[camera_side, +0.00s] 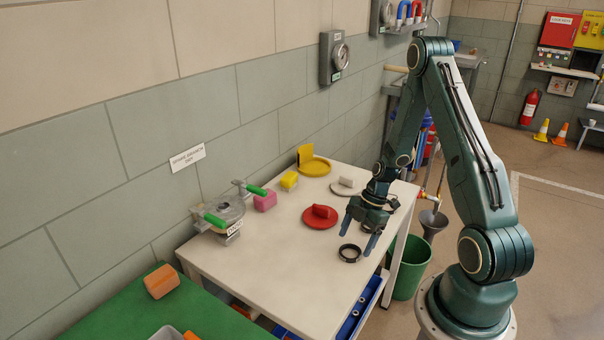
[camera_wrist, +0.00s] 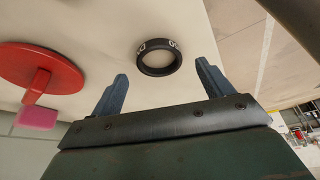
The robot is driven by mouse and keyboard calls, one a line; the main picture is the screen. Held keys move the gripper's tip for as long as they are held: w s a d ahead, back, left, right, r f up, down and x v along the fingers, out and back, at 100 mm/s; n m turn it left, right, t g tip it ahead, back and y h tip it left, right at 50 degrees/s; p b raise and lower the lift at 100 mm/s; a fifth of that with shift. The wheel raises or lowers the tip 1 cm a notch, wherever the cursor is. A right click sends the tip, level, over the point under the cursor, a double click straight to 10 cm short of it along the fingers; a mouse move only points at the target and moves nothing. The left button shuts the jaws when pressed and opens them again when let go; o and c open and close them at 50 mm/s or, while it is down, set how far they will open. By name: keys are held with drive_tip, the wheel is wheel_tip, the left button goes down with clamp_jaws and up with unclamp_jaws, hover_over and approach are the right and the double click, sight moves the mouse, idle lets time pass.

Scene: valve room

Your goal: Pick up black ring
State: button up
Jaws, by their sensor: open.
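The black ring (camera_side: 349,253) lies flat on the white table (camera_side: 285,285) near its front right edge. In the wrist view the ring (camera_wrist: 158,73) sits beyond and between my two blue fingertips, apart from both. My gripper (camera_side: 358,236) is above the table close to the ring, pointing down, open and empty. In the wrist view my gripper (camera_wrist: 160,88) shows its fingers spread wider than the ring.
A red disc with a raised handle (camera_side: 321,216) lies just behind the ring. A grey disc (camera_side: 348,187), a yellow disc (camera_side: 315,168), pink block (camera_side: 265,201) and clamped fixture (camera_side: 226,210) stand farther back. A green bin (camera_side: 412,275) is beside the table.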

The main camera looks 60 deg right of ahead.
drive_tip(key=shift+x, duration=1.35)
drive_tip(key=c, duration=1.1)
drive_tip(key=shift+r, duration=0.15)
wheel_tip(320, 180, up, 20)
drive_tip(key=shift+f, duration=0.1)
drive_tip(key=shift+w, duration=0.1)
